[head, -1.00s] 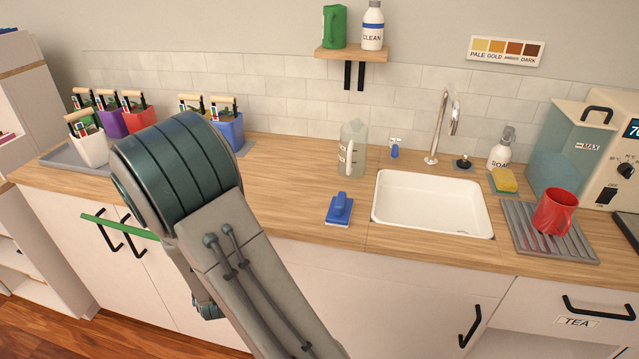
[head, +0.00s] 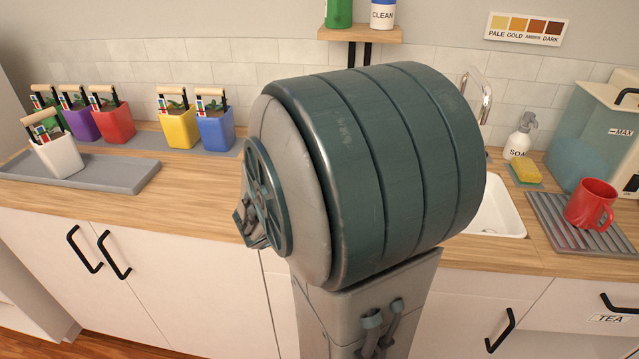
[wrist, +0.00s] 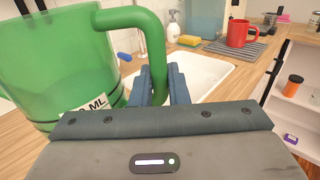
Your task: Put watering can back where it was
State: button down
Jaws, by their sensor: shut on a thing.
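The watering can (wrist: 45,60) is green and see-through, with a partly visible label ending in "ML". It fills the left of the wrist view and is cut off by the frame edge. My gripper (wrist: 162,90) is shut on its thick green handle (wrist: 150,40). In the wrist view the can appears in front of the wooden counter and the white sink (wrist: 205,75). My arm hides the can and gripper in the head view. I cannot tell whether the can's base touches anything.
A small shelf (head: 385,34) holds a green container (head: 339,12) and a CLEAN bottle (head: 382,14). Potted plants stand at left, a white one (head: 55,155) on a grey tray (head: 120,174). A red mug (head: 590,203) sits on a rack at right. Counter between is partly hidden.

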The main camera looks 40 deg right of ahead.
jog(key=w+d+f, duration=0.1)
jog(key=w+f, duration=0.1)
jog(key=w, duration=0.1)
jog(key=w+d+f, duration=0.1)
jog(key=w+f, duration=0.1)
jog(key=w, duration=0.1)
jog(key=w+d+f, duration=0.1)
jog(key=w+f, duration=0.1)
jog(key=w, duration=0.2)
jog(key=shift+w+d+f, duration=0.1)
jog(key=shift+d+f, duration=0.1)
jog(key=shift+d, duration=0.2)
jog(key=shift+f, duration=2.05)
jog(key=shift+b, duration=0.3)
jog(key=shift+f, duration=0.2)
jog(key=c, duration=1.4)
grip_release()
